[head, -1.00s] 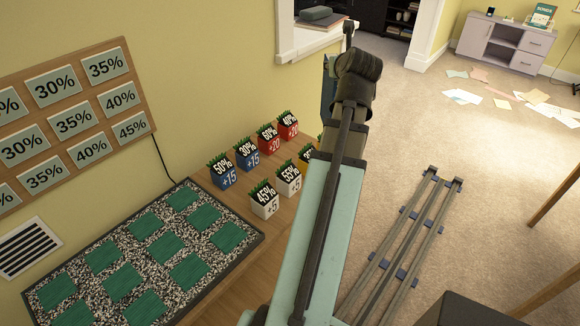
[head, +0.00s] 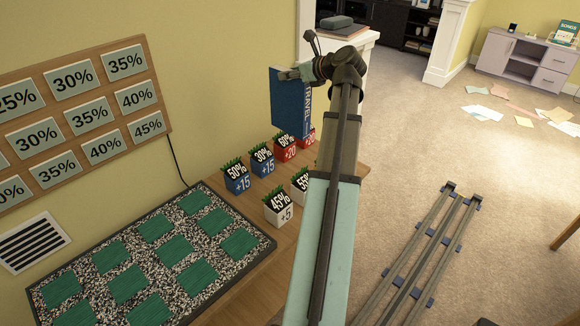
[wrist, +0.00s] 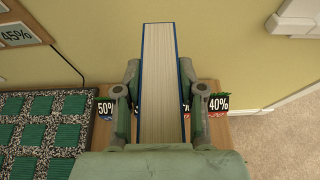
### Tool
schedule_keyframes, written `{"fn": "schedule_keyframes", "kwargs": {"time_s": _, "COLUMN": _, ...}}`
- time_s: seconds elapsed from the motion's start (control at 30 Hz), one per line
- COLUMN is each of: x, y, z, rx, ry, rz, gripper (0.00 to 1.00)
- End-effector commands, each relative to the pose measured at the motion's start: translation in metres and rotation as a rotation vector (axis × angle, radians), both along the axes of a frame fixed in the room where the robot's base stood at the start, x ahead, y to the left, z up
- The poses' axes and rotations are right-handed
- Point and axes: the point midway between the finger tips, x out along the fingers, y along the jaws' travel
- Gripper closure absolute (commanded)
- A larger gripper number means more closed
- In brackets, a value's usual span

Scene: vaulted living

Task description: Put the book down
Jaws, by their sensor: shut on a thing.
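A blue book with "TRAVEL" on its spine (head: 291,103) hangs upright from my gripper (head: 290,73) in the head view. It is in front of the yellow wall, above the far end of the wooden table (head: 222,302). In the wrist view the book (wrist: 160,80) shows its page edges between two blue covers. My gripper (wrist: 160,100) is shut on it, one finger on each side. The book hides part of the row of small boxes behind it. Whether its lower edge touches anything cannot be told.
Several small numbered boxes with green tops, such as a blue one (head: 237,179) and a white one (head: 278,207), stand on the table. A speckled board with green squares (head: 265,240) fills the near part. A white ledge (head: 366,37) is beyond the table.

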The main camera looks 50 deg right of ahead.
Motion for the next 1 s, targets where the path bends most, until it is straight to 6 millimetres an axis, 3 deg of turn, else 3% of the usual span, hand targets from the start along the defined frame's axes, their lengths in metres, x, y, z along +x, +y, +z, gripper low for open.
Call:
{"fn": "schedule_keyframes", "kwargs": {"time_s": 0.17, "x": 0.003, "y": 0.003, "z": -0.023, "rx": 0.003, "ry": -0.001, "rz": 0.015, "gripper": 1.0}}
{"fn": "schedule_keyframes", "kwargs": {"time_s": 0.7, "x": 0.002, "y": 0.002, "z": -0.14, "rx": 0.003, "ry": -0.001, "rz": 0.011, "gripper": 1.0}}
{"fn": "schedule_keyframes", "kwargs": {"time_s": 1.0, "x": 0.002, "y": 0.001, "z": -0.161, "rx": 0.0, "ry": -0.002, "rz": 0.012, "gripper": 1.0}}
